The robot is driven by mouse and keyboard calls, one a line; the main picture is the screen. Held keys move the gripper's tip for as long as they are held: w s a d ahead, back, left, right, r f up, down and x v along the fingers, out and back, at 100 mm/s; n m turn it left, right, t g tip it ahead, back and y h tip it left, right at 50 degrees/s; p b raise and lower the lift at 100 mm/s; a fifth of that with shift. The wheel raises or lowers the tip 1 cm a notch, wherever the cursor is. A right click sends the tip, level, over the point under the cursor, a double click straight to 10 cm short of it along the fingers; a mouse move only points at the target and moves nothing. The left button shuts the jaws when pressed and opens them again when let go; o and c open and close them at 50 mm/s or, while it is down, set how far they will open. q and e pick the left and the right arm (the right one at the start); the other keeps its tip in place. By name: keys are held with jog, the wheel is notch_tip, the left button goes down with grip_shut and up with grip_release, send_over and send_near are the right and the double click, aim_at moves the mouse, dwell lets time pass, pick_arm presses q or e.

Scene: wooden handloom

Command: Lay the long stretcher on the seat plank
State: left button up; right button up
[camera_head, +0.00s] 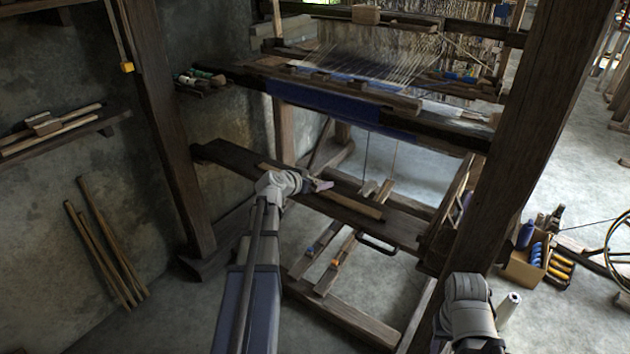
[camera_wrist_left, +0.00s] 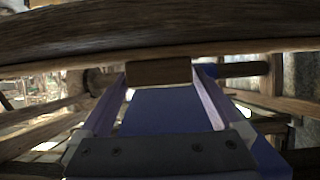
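The long stretcher (camera_head: 355,204), a light wooden bar, lies along the dark seat plank (camera_head: 231,160) in the head view. Its middle is partly hidden by my left gripper. My left gripper (camera_head: 322,185) is over the stretcher, with its fingers pointing right. In the left wrist view the two purple fingers (camera_wrist_left: 159,75) are apart, and a brown wooden block shows between their tips. I cannot tell whether the block is held or lies behind them. My right arm shows at the lower right of the head view, but its gripper does not show.
The loom's blue cloth (camera_head: 335,105) and beams stand above and behind the plank. A thick post (camera_head: 545,90) rises at the right. Treadles (camera_head: 335,262) lie below. Poles (camera_head: 102,250) lean on the left wall. A box of spools (camera_head: 523,268) sits at the right.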

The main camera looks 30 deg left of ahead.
pick_arm(q)
jog(key=shift+r, duration=0.1)
jog(key=shift+s+r+p, duration=0.2)
jog(key=shift+r+p, duration=0.1)
jog(key=shift+p, duration=0.05)
jog(key=p+v, duration=0.5)
jog(key=v, duration=0.6)
jog(key=shift+s, duration=0.25)
jog(key=shift+a, duration=0.15)
